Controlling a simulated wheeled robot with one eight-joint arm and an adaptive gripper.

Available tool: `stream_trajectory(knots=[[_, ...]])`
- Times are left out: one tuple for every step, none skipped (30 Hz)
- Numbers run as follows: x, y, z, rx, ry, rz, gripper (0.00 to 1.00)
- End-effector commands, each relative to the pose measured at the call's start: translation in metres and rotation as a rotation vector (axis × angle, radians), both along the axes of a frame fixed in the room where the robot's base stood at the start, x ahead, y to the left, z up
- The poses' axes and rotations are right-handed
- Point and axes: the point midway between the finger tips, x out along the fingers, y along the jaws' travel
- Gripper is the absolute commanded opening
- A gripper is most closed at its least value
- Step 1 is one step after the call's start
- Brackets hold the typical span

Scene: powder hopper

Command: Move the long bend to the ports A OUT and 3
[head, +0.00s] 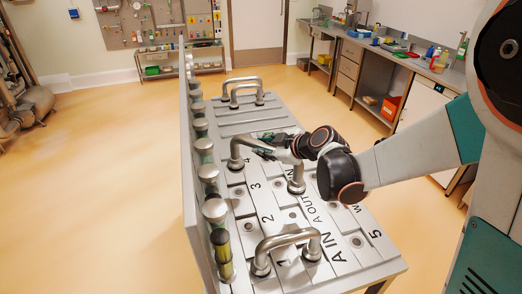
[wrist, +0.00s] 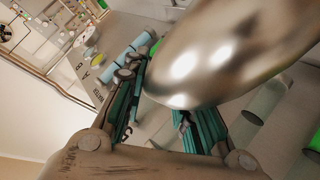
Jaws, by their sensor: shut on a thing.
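The long bend (head: 236,151) is a shiny steel pipe with two legs on the grey port panel. In the wrist view the bend (wrist: 205,62) fills the upper middle, between my gripper's green fingers (wrist: 160,100). Label 3 (head: 255,186) has a bare port (head: 238,191) to its left.
Another bend (head: 286,239) stands at the panel's near end, by labels 1 and A IN. More bends (head: 243,86) stand at the far end. A row of steel and glass fittings (head: 208,174) on an upright wall lines the left edge. Open floor lies left.

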Motion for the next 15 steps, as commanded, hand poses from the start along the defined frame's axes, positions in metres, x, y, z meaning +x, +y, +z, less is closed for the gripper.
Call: stream_trajectory(knots=[[0.0,0.0,-0.009,0.001,-0.001,-0.001,0.0],[0.0,0.0,-0.012,0.001,-0.001,-0.001,0.0],[0.0,0.0,-0.016,0.001,-0.001,-0.001,0.0],[0.0,0.0,-0.018,0.001,-0.001,-0.001,0.0],[0.0,0.0,-0.022,0.001,-0.001,-0.001,0.0],[0.0,0.0,-0.025,0.001,-0.001,-0.001,0.0],[0.0,0.0,-0.027,0.001,-0.001,-0.001,0.0],[0.0,0.0,-0.028,0.001,-0.001,-0.001,0.0],[0.0,0.0,-0.029,0.001,-0.001,-0.001,0.0],[-0.001,0.0,-0.03,0.001,-0.001,-0.001,0.0],[-0.001,0.0,-0.03,0.001,-0.001,-0.001,0.0],[-0.001,0.0,-0.031,0.001,-0.001,-0.001,0.0],[-0.001,0.0,-0.032,0.001,-0.001,-0.001,0.0],[-0.001,0.0,-0.032,0.001,-0.001,-0.001,0.0],[-0.001,0.0,-0.034,0.001,-0.001,-0.001,0.0]])
